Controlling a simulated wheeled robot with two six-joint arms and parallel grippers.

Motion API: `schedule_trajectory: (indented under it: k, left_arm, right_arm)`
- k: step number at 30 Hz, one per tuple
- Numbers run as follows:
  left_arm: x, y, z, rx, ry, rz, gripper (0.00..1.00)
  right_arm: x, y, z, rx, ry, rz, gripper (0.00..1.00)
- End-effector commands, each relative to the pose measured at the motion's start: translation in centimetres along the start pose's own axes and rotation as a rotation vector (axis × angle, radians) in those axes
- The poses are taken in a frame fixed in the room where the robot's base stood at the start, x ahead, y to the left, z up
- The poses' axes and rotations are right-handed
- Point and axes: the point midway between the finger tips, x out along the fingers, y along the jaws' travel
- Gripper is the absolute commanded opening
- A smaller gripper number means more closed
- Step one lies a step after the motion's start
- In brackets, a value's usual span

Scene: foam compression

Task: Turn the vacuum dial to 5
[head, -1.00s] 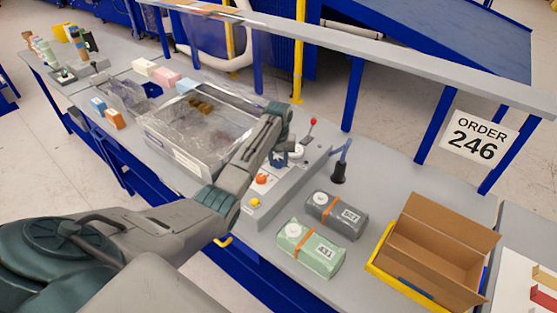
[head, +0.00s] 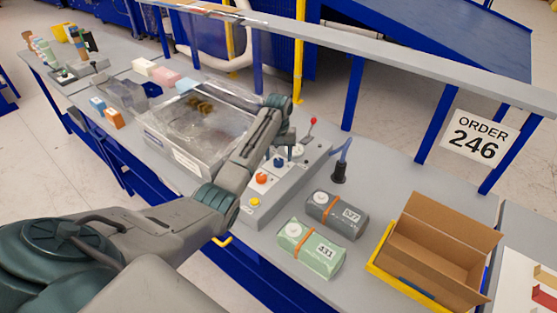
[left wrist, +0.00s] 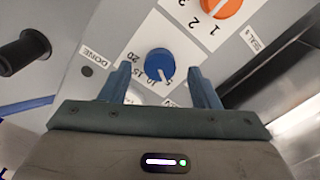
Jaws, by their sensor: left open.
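The blue vacuum dial (head: 278,161) sits on the grey control panel beside the orange dial (head: 261,178). In the left wrist view the blue dial (left wrist: 160,65) is between and beyond my open fingers, with a printed scale around it. I read 20 and 15 at its left and what looks like 5 below right. Its white mark points down, toward the low-number end; the exact value is hard to tell. My left gripper (head: 288,150) is open and empty just above the dial, apart from it; its fingertips also show in the wrist view (left wrist: 160,72). My right gripper is out of view.
A red-tipped lever (head: 312,122) and yellow button (head: 255,202) are on the panel. A clear-lidded chamber (head: 180,120) is left; grey (head: 325,220) and green (head: 320,257) packs lie right.

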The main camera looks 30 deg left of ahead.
Motion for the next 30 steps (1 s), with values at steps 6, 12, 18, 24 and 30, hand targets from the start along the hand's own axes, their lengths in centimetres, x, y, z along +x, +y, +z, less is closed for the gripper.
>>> schedule_trajectory:
  k: [6, 12, 18, 24, 30]
  left_arm:
    - [-4.2, 0.0, -0.1, 0.001, 0.006, 0.001, 0.56]
    - [-7.8, 0.0, 0.0, 0.0, 0.003, 0.0, 0.56]
    - [-8.8, 0.0, 0.0, 0.0, 0.001, -0.001, 0.56]
    - [-8.7, 0.0, 0.0, 0.0, 0.001, -0.001, 0.56]
    - [-8.7, 0.0, 0.0, 0.0, 0.001, 0.0, 0.56]
  right_arm:
    - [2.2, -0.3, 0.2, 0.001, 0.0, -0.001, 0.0]
    - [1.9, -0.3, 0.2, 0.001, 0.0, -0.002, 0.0]
    - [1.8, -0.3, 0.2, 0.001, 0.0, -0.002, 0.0]
    - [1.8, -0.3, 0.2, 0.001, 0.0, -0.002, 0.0]
    - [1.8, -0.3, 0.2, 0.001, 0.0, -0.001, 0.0]
